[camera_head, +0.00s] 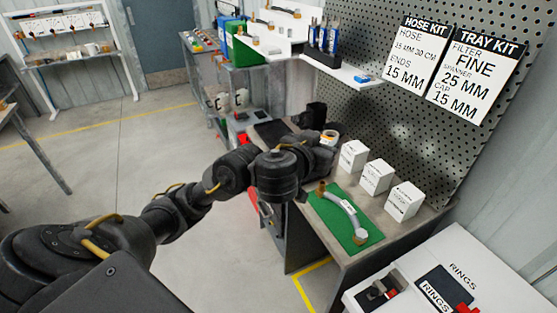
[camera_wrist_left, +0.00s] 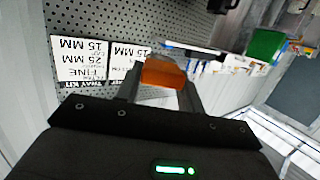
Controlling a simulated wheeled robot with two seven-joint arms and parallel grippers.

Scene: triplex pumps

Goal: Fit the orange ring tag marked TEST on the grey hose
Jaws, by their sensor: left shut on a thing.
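In the left wrist view my left gripper (camera_wrist_left: 162,86) is shut on the orange ring tag (camera_wrist_left: 163,73), which shows between the fingertips. In the head view the tag (camera_head: 329,135) shows only as a small orange and pale piece. Its marking cannot be read. My right gripper is not in view.
Several white boxes (camera_head: 375,176) stand behind the hose along the pegboard (camera_head: 395,100). A shelf (camera_head: 345,72) with blue items juts out above the gripper. A white table with RINGS labels (camera_head: 462,276) and a dark tray stands at the lower right.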

